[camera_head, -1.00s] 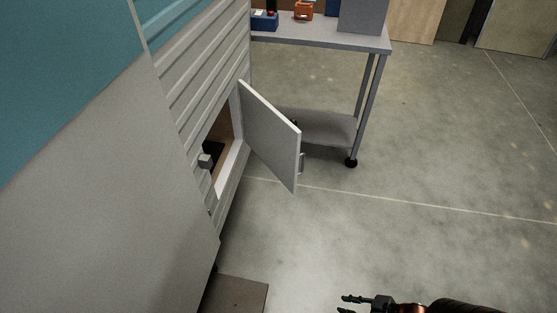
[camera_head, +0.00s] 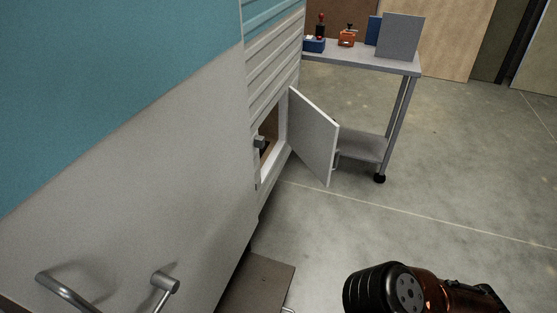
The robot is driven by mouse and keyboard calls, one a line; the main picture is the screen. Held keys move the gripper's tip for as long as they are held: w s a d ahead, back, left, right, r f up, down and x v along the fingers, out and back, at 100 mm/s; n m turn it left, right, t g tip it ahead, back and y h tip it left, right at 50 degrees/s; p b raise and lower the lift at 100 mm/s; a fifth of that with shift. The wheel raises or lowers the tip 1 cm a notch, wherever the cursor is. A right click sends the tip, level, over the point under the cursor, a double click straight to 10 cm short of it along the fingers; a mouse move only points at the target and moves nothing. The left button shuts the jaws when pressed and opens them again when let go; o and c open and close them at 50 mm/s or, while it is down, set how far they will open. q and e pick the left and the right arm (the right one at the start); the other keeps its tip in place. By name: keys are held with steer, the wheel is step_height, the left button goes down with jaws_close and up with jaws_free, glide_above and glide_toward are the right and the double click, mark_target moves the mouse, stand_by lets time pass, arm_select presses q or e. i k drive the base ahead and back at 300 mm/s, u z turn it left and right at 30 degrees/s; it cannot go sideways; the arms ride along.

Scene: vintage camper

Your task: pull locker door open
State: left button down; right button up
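The locker door (camera_head: 314,136) is a pale grey panel on the side of the camper. It stands swung wide open, hinged at its left edge, with a small handle (camera_head: 336,161) near its right edge. The locker opening (camera_head: 268,135) shows to its left, with a white frame and a dark brownish interior. My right arm shows at the bottom right as a black and copper link, well apart from the door. Its gripper is out of view. My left gripper is not in view either.
The camper wall (camera_head: 120,180) fills the left side, with a metal grab handle (camera_head: 105,290) low on it. A brown step (camera_head: 255,284) lies below. A wheeled cart (camera_head: 400,66) with tools stands behind the door. The concrete floor (camera_head: 450,190) at right is clear.

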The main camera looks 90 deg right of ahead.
mark_target(312, 135)
steer(key=u, duration=0.65)
steer(key=k, duration=1.2)
steer(key=z, duration=2.05)
steer(key=i, duration=0.5)
steer(key=u, duration=0.1)
